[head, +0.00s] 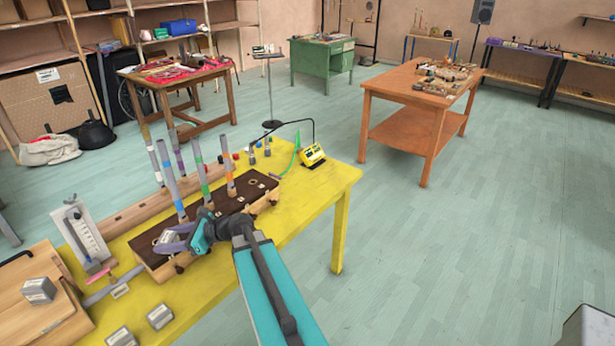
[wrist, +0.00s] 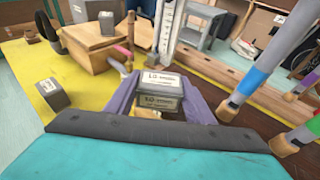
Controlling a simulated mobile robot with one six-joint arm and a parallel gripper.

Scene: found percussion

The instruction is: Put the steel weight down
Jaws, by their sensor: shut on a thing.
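My gripper (head: 172,243) has purple fingers shut on a grey steel weight (wrist: 165,84), with pale labels on its top and front faces. The weight also shows between the fingers in the head view (head: 169,236). The gripper is over the left end of a dark brown board (head: 225,215) on the yellow table (head: 310,200). I cannot tell whether the weight touches the board, as the fingers and wrist hide its underside.
Several upright tubes with coloured bands (head: 202,173) stand along the board, close to my gripper's right in the wrist view. Other grey weights (head: 159,316) sit on the table, and one (head: 38,290) is on a wooden box (head: 45,325). A white gauge (head: 84,235) stands behind left.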

